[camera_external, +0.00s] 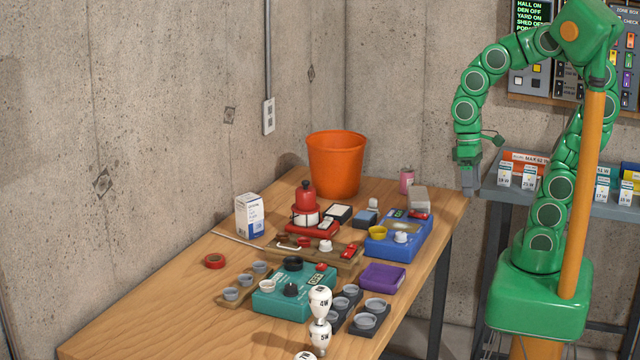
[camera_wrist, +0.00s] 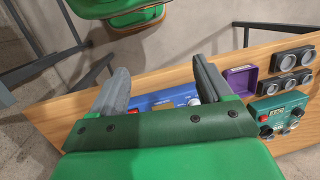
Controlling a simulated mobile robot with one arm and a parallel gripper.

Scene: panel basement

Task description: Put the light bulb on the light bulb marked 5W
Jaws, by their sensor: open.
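A white light bulb marked 5W (camera_external: 320,336) stands at the bottom middle of the external view. A white light bulb marked 4W (camera_external: 320,299) shows directly above it in the picture; I cannot tell whether it stands behind it or rests on it. Another white bulb (camera_external: 306,356) is mostly cut off by the lower edge, its mark unclear. My gripper (camera_external: 469,188) hangs open and empty beyond the table's right edge, far from these bulbs. The wrist view shows its fingers (camera_wrist: 160,82) spread with nothing between them; no marked bulb shows there.
The wooden table (camera_external: 170,320) is crowded. Teal box (camera_external: 270,302), purple tray (camera_external: 382,277), blue device (camera_external: 385,247), dark trays with grey cups (camera_external: 365,321) and an orange bucket (camera_external: 337,165) stand on it. Its front left is clear. A grey shelf (camera_external: 600,208) is at right.

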